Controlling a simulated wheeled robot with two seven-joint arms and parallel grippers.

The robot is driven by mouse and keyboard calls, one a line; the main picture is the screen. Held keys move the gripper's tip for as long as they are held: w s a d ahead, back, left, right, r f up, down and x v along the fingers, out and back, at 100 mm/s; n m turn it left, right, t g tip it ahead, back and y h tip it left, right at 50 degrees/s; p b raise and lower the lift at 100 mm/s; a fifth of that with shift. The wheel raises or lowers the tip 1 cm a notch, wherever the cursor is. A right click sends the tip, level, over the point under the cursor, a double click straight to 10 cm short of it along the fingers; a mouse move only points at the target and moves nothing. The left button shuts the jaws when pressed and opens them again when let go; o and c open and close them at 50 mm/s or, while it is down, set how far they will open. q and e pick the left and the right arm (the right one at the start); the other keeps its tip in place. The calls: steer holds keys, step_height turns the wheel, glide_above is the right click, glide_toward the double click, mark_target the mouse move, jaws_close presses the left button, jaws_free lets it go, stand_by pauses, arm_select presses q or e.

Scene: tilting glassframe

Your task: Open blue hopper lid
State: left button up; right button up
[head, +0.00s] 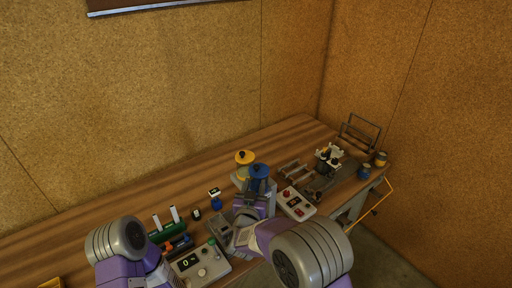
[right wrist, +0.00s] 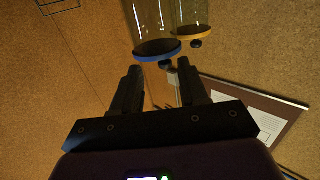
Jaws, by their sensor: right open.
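The blue hopper lid (head: 259,171) sits on top of a clear hopper in the middle of the bench, with a dark knob on it. In the right wrist view the blue lid (right wrist: 157,50) and its knob lie just beyond my fingertips. My right gripper (right wrist: 160,80) is open, its two dark fingers apart with nothing between them. In the head view my right gripper (head: 257,192) is close in front of the blue hopper and partly covers it. My left arm shows at the lower left, but its gripper is not in view.
A yellow-lidded hopper (head: 245,157) stands right beside the blue one. A control box with a red button (head: 294,203) is to the right, and a grey panel with a display (head: 200,265) is at the front left. A green rack (head: 170,230) stands left. Walls enclose the bench.

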mark_target(256, 168)
steer(key=shift+w+a+r, duration=0.1)
steer(key=shift+w+r, duration=0.2)
steer(key=shift+r, duration=0.25)
steer(key=shift+w+a+r, duration=0.1)
steer(key=shift+w+r, duration=0.15)
steer(key=shift+r, duration=0.25)
steer(key=shift+w+d+f+p, duration=0.1)
steer(key=shift+w+d+p, duration=0.1)
steer(key=shift+w, duration=0.85)
steer(key=shift+w+d+r+p, duration=0.1)
steer(key=shift+w+d+p, duration=0.1)
steer(key=shift+w, duration=0.9)
steer(key=shift+w+d+f+p, duration=0.1)
steer(key=shift+w+p, duration=0.1)
steer(key=shift+w, duration=0.85)
jaws_close()
